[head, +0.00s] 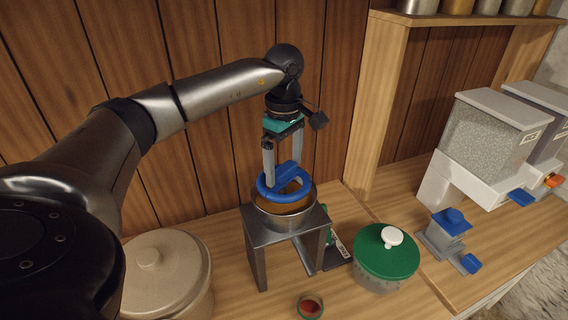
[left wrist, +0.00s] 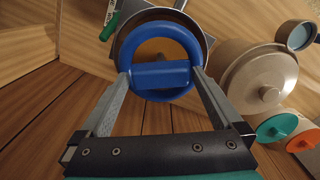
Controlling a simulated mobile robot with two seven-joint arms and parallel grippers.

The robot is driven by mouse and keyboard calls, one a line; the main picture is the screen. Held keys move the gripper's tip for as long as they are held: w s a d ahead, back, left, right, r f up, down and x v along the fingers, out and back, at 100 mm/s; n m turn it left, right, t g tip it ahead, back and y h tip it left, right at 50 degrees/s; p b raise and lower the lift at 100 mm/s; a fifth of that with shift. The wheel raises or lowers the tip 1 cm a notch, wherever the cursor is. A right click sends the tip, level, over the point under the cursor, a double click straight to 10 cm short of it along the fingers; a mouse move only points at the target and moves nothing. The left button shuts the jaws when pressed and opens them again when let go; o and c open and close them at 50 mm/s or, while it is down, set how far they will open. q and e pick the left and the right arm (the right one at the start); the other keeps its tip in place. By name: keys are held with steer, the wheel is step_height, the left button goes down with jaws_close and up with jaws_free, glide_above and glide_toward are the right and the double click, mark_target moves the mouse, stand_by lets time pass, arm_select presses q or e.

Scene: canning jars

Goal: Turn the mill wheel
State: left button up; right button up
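The mill wheel (head: 285,184) is a blue ring with a thick raised bar across it. It lies flat over a round metal drum (head: 284,218) on a grey metal stand. The left wrist view shows the wheel (left wrist: 160,74) face on. My left gripper (head: 283,170) points down at the wheel from above. Its fingers (left wrist: 160,72) are spread wide, one at each end of the bar. I cannot tell whether the fingertips touch the bar. The lower fingertips partly hide in the ring. My right gripper is not in view.
A beige lidded crock (head: 165,265) stands left of the stand and a green-lidded jar (head: 385,252) right of it. A small red-filled cup (head: 310,306) is in front. Dispensers (head: 490,135) and a blue-grey device (head: 447,235) stand farther right. A wooden wall is close behind.

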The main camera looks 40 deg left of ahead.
arm_select(q)
step_height(320, 180, up, 9)
steer(key=shift+f, duration=0.1)
step_height(320, 180, up, 6)
steer(key=p, duration=0.2)
steer(key=shift+r, duration=0.2)
stand_by(0.6)
